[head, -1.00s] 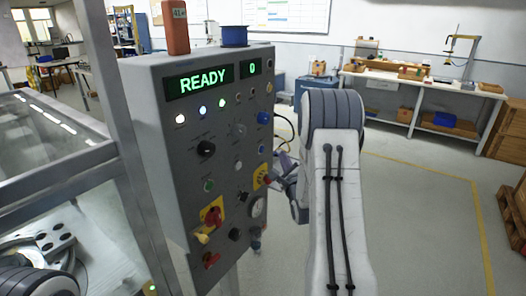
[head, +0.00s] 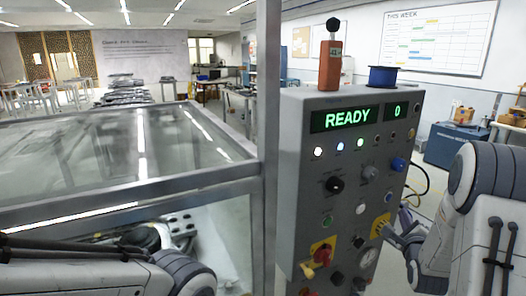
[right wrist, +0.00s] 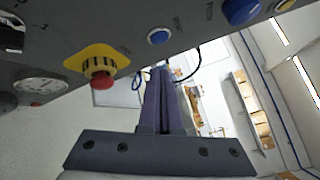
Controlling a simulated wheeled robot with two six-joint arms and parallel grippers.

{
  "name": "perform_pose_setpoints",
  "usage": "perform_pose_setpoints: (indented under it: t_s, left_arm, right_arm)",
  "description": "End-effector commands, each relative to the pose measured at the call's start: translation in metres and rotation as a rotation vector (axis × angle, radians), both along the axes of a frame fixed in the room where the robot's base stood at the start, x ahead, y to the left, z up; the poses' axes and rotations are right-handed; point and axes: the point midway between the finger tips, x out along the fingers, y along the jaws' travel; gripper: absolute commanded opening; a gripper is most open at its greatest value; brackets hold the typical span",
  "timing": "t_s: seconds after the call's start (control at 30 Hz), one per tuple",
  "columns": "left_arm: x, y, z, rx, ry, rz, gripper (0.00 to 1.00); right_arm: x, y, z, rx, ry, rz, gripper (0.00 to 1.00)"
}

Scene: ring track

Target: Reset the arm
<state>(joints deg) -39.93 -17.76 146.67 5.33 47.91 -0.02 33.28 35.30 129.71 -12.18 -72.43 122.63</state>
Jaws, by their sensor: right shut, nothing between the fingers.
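My right gripper (head: 393,236) is in front of the right part of the grey control panel (head: 296,160), by a yellow plate (head: 380,225). In the right wrist view its two fingers (right wrist: 160,75) are closed together with nothing between them. There the red mushroom button (right wrist: 101,80) on its yellow plate is to the left of the fingers, apart from them. The panel display (head: 348,118) reads READY and 0. My left arm shows at the lower left, but its gripper cannot be made out.
A glass-walled metal enclosure (head: 120,190) stands left of the panel, with a metal post (head: 268,110) between them. A red device (head: 330,62) and a blue spool (head: 383,77) stand on the panel top. A blue cabinet (head: 452,147) is behind at the right.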

Motion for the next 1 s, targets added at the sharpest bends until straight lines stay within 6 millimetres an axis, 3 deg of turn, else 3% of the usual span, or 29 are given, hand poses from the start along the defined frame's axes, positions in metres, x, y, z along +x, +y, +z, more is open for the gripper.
perform_pose_setpoints:
  t_s: [0.13, 0.27, 0.37, 0.5, 0.67, 0.8, 1.0]
  left_arm:
    - [0.0, 0.0, 0.0, 0.0, 0.0, 0.0, 0.41]
    - [0.0, 0.0, 0.0, 0.0, 0.0, 0.0, 0.41]
    - [0.0, 0.0, 0.0, 0.0, 0.0, 0.0, 0.41]
    - [0.0, 0.0, 0.0, 0.0, 0.0, 0.0, 0.41]
    - [0.0, 0.0, 0.0, 0.0, 0.0, 0.0, 0.41]
    - [0.0, 0.0, 0.0, 0.0, 0.0, 0.0, 0.41]
    - [0.0, 0.0, 0.0, 0.0, 0.0, 0.0, 0.41]
  right_arm:
    - [0.003, 0.054, -0.017, -0.277, 0.334, 0.121, 0.0]
    - [-0.014, 0.104, -0.037, -0.556, 0.633, 0.308, 0.0]
    - [-0.038, 0.143, -0.051, -0.775, 0.829, 0.504, 0.0]
    - [-0.085, 0.193, -0.066, -1.074, 1.032, 0.84, 0.0]
    - [-0.148, 0.236, -0.075, -1.368, 1.137, 1.258, 0.0]
    - [-0.205, 0.265, -0.076, -1.584, 1.119, 1.634, 0.0]
    - [-0.248, 0.339, -0.052, -1.743, 0.961, 1.889, 0.0]
